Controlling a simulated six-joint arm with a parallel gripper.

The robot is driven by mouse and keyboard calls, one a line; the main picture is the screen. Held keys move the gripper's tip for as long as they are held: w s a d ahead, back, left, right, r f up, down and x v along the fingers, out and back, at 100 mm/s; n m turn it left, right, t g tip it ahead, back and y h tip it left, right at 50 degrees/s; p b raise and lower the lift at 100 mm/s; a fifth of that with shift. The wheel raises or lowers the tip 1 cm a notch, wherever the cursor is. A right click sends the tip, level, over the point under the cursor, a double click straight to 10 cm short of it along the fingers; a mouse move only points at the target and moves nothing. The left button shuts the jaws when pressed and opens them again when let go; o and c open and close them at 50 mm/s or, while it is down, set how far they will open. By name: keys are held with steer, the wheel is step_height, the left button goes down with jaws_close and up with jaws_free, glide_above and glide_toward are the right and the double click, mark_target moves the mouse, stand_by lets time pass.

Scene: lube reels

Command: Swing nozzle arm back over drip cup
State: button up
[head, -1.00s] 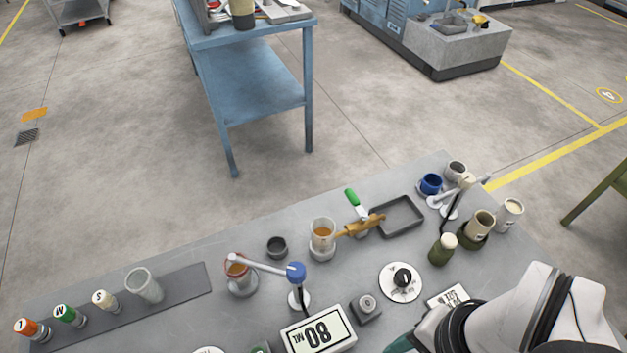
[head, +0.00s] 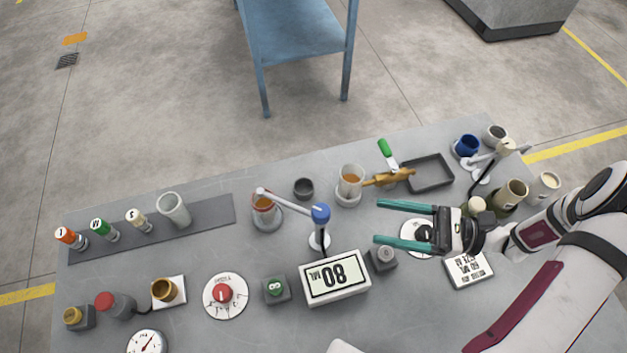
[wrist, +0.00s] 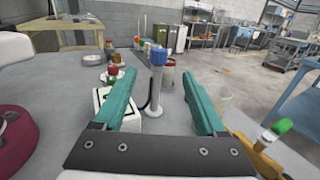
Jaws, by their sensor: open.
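The nozzle arm (head: 290,203) is a white bar on a short post with a blue cap (head: 320,212). Its free end lies over a clear cup with reddish-amber liquid (head: 265,211). A small dark cup (head: 303,188), possibly the drip cup, stands behind the bar, apart from the nozzle end. My gripper (head: 377,222), with teal fingers, is open and empty to the right of the post, pointing left toward it. In the wrist view the blue cap (wrist: 159,56) shows between the fingers (wrist: 158,84), farther ahead; the bar is hard to make out there.
A display reading 80 (head: 335,277) stands just in front of the post, with a grey button box (head: 382,259) beside it. A beaker of amber liquid (head: 349,186), a green-handled valve (head: 388,158) and a tray (head: 428,173) stand behind. A second nozzle arm (head: 490,160) is at right.

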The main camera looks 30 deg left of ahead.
steer(key=x, duration=1.5)
steer(key=shift+s+a, duration=0.2)
jaws_close()
stand_by(0.6)
